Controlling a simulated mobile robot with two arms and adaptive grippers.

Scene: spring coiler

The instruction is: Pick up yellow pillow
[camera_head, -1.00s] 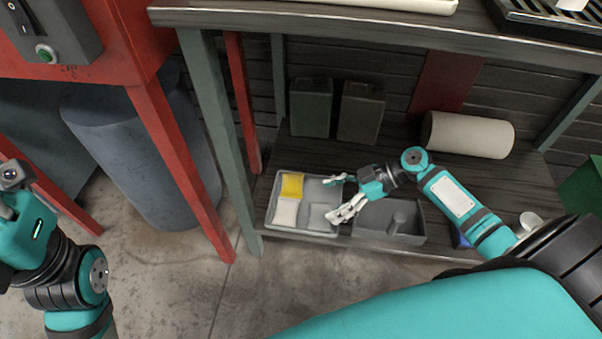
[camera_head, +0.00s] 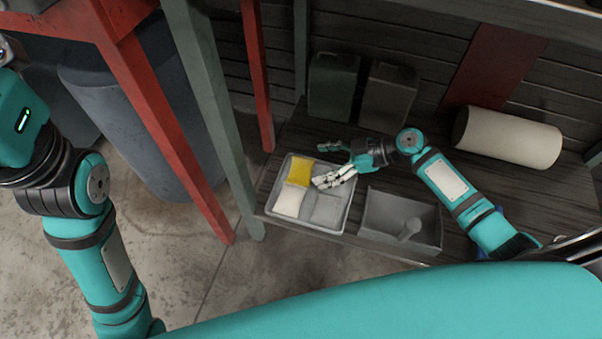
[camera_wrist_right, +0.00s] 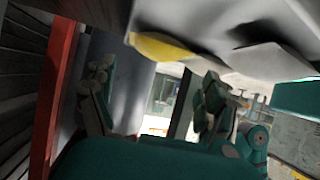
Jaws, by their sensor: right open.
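The yellow pillow (camera_head: 300,172) lies in the back left compartment of a light grey tray (camera_head: 334,231) on the lower shelf. My right gripper (camera_head: 326,164) is open and empty. Its fingers are spread beside the pillow, to its right, over the tray's back edge; contact cannot be told. In the right wrist view the yellow pillow (camera_wrist_right: 162,47) shows at the top, above and between the spread fingers (camera_wrist_right: 155,100). My left gripper (camera_head: 12,60) is mostly cut off at the left edge, its fingers hardly visible.
A white pillow (camera_head: 289,202) and a grey one (camera_head: 327,210) share the tray. A dark grey bin (camera_head: 402,217) stands to its right. A green-grey table leg (camera_head: 213,118) and the shelf above limit room.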

